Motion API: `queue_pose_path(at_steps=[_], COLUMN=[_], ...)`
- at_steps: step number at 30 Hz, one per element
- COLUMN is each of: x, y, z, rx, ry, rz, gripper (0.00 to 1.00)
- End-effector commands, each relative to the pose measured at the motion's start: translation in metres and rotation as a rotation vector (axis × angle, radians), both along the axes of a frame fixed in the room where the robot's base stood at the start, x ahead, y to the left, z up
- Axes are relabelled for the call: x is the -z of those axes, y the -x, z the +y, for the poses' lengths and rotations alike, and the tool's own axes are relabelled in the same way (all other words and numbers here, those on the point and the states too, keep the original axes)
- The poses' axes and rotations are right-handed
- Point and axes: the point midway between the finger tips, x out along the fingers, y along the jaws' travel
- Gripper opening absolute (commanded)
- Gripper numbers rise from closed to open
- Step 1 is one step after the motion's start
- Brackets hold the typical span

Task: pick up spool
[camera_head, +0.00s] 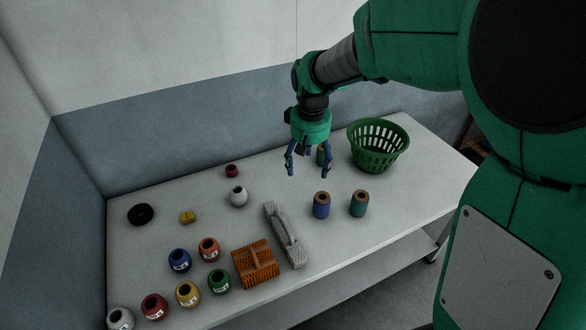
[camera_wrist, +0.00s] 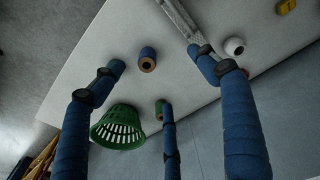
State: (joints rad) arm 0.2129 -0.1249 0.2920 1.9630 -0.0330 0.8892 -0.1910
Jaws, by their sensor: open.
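Three spools stand upright on the white table. A blue spool (camera_head: 321,208) and a green spool (camera_head: 359,206) stand side by side near the front edge. Another green spool (camera_head: 321,158) is farther back, partly hidden behind my gripper (camera_head: 309,170). My gripper hangs over the table with its blue fingers spread, open and empty. In the wrist view the blue spool (camera_wrist: 147,60) lies between the outer fingers, one green spool (camera_wrist: 117,67) is beside the left finger, and the other green spool (camera_wrist: 160,110) is partly covered by the middle finger.
A green slotted basket (camera_head: 378,153) stands at the back right. A grey float-like tool (camera_head: 284,236) and an orange brush-like block (camera_head: 255,264) lie left of the front spools. Several coloured round pots, a black ring (camera_head: 140,214) and a yellow piece (camera_head: 187,217) are farther left.

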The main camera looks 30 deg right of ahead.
Motion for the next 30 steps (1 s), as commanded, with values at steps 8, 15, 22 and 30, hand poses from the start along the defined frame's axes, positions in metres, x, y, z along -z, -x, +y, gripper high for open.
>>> queue_pose_path(at_steps=[8,15,22,30], x=[0.072,0.142,0.191,0.204], y=[-0.042,-0.065,-0.075,-0.076], z=[-0.045,-0.082,-0.106,-0.112], rx=[0.003,0.003,0.002,0.0], ry=[-0.014,-0.033,-0.046,-0.051], rz=[0.098,0.176,0.224,0.236], gripper=[0.74,0.74,0.74,0.74])
